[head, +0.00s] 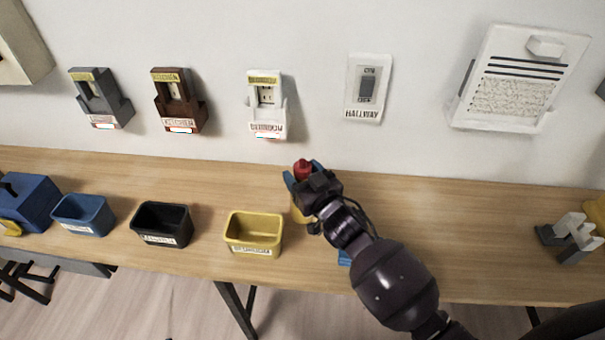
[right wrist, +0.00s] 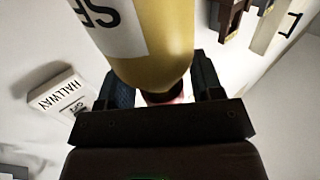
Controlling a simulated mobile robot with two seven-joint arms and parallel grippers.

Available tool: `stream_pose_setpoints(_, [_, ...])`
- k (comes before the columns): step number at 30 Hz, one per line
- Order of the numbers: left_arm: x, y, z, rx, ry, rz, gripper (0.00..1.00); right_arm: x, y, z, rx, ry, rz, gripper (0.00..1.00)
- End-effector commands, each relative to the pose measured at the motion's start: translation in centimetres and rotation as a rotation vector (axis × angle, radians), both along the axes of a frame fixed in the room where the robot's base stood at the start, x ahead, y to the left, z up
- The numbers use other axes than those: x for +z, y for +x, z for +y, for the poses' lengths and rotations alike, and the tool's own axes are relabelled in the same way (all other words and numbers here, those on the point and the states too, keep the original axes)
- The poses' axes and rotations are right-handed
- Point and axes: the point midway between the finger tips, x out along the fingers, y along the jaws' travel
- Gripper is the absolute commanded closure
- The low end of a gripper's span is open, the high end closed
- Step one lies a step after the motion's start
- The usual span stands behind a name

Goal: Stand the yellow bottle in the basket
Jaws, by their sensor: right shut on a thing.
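The yellow bottle (head: 298,213) has a red cap (head: 302,168) and is at the back middle of the bench, partly hidden by my right gripper (head: 304,177). My right gripper is shut on it near the cap. In the right wrist view the yellow bottle (right wrist: 165,65) with a white label sits between the dark fingers (right wrist: 165,88). I cannot tell whether its base touches the bench. A yellow basket (head: 254,229) with a label stands left of the bottle and looks empty. My left gripper is not in view.
A black bin (head: 162,222) and a blue bin (head: 84,214) stand further left, with a blue box (head: 28,203) at the far left. A blue thing (head: 344,257) is partly hidden by my arm. Grey-white pieces (head: 571,238) lie at the right. Wall fixtures hang behind the bench (head: 450,235).

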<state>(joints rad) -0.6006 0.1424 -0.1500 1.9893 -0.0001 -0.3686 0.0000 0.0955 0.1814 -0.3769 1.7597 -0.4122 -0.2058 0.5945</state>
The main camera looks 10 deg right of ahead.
Motion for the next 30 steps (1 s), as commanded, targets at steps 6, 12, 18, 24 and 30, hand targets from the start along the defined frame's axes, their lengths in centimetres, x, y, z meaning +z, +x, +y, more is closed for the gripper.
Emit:
stream_pose_setpoints(6, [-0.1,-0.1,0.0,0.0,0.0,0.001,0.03,-0.2,0.0,0.0,0.0,0.001,-0.002,0.93])
stream_pose_setpoints(12, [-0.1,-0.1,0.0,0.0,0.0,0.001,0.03,-0.2,0.0,0.0,0.0,0.0,0.0,0.14])
stream_pose_setpoints(18, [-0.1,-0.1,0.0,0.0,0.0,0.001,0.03,-0.2,0.0,0.0,0.0,0.0,0.0,0.14])
stream_pose_setpoints(24, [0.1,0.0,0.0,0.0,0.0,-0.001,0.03,0.0,-0.5,-0.2,-0.001,0.0,0.001,0.14])
stream_pose_setpoints(30, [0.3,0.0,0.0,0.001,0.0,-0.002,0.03,0.0,-3.4,-1.2,-0.001,0.001,0.003,0.14])
